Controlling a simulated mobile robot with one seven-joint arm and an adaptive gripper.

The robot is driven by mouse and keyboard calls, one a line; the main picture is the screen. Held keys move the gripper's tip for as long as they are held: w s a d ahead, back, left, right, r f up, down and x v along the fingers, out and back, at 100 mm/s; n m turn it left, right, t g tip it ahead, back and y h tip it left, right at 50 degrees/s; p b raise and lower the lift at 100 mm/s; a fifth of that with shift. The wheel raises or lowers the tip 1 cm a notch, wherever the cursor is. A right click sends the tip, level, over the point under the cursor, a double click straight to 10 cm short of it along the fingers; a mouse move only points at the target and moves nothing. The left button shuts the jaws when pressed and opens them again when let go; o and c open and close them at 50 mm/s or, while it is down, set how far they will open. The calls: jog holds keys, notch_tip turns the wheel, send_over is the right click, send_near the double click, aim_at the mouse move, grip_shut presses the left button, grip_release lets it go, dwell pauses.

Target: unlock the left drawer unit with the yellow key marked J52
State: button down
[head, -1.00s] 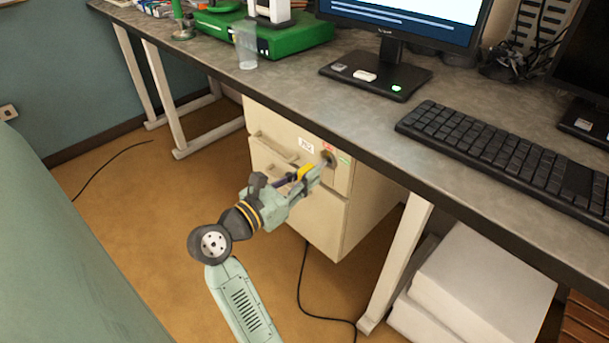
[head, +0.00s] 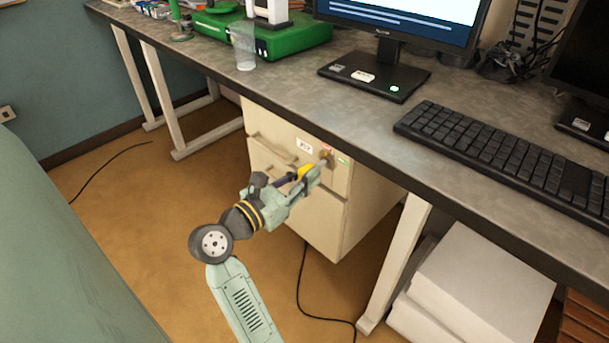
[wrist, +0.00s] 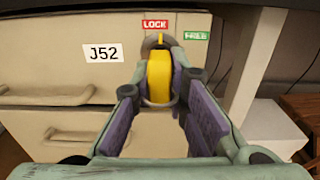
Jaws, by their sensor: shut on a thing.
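The cream drawer unit (head: 325,215) stands under the desk, with a white J52 label (wrist: 103,53) on its top drawer. Its round metal lock (wrist: 149,43) sits right of that label, between a red LOCK label (wrist: 154,24) and a green FREE label (wrist: 196,36). My gripper (wrist: 160,95) is shut on the yellow key (wrist: 158,78), in front of the lock. In the wrist view the key's thin front end overlaps the lock face, upright below LOCK. How deep it sits is hidden. The key's own marking cannot be read. The head view shows the key (head: 306,171) between my fingers.
The desk edge (head: 285,125) runs just above the drawer unit and my gripper. A desk leg (head: 398,260) and white boxes (head: 480,285) stand to the right. A black cable (head: 302,290) lies on the floor below. The floor to the left is mostly clear.

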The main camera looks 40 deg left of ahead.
jog(key=shift+w+d+p, duration=0.15)
jog(key=shift+w+p, duration=0.15)
jog(key=shift+w, duration=0.85)
dwell(1.8)
jog(key=shift+f+m+b, duration=0.1)
jog(key=shift+m+b, duration=0.4)
jog(key=shift+b, duration=0.25)
